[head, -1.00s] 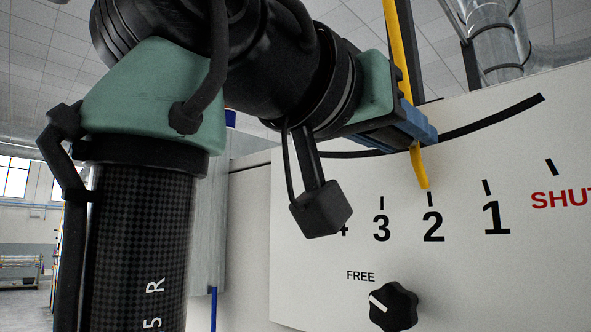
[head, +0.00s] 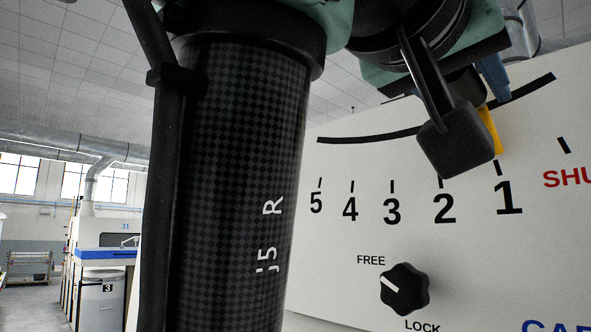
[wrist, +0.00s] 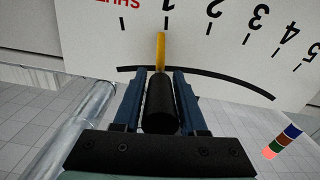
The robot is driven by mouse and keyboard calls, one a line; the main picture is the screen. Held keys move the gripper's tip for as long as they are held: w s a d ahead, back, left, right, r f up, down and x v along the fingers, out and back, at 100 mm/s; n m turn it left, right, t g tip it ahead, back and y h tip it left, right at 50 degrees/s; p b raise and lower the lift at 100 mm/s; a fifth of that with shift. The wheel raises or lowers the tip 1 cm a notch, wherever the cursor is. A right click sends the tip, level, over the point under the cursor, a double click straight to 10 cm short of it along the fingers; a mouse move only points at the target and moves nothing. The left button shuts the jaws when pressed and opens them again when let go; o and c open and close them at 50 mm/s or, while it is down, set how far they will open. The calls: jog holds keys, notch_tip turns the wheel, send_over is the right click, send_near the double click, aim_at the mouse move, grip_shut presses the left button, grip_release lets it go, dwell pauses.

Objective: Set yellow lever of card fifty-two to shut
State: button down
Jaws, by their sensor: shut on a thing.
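The yellow lever (head: 490,130) runs in a black curved slot (head: 370,137) on a white panel. Its pointer tip is at the 1 mark, left of the red SHUT mark (head: 567,178). In the wrist view the lever (wrist: 161,50) shows yellow at the tip, with a thick black grip (wrist: 160,103) between the blue fingers. My gripper (wrist: 160,95) is shut on that grip. In the head view my wrist hides most of the lever and of the gripper. The black knob (head: 404,289) below has its white line toward FREE.
Marks 5 to 1 run along the panel (head: 340,225) under the slot. Another machine with a drum marked 3 (head: 100,300) stands far left. A silver duct (wrist: 75,125) shows beside my gripper in the wrist view. The slot's path toward SHUT looks clear.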

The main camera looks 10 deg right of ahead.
jog(key=shift+n, duration=0.6)
jog(key=s+d, duration=0.1)
jog(key=s+d+r, duration=0.1)
jog(key=s+d, duration=0.1)
jog(key=s, duration=0.1)
jog(key=shift+r, duration=0.25)
jog(key=c, duration=0.7)
grip_release()
jog(key=shift+c, duration=0.2)
jog(key=shift+o, duration=1.3)
jog(key=shift+s+d, duration=0.2)
jog(key=shift+d, duration=0.05)
jog(key=shift+w+a+f, duration=0.15)
jog(key=shift+w+a, duration=0.05)
jog(key=shift+w, duration=0.05)
jog(key=b+v, duration=0.3)
jog(key=v, duration=1)
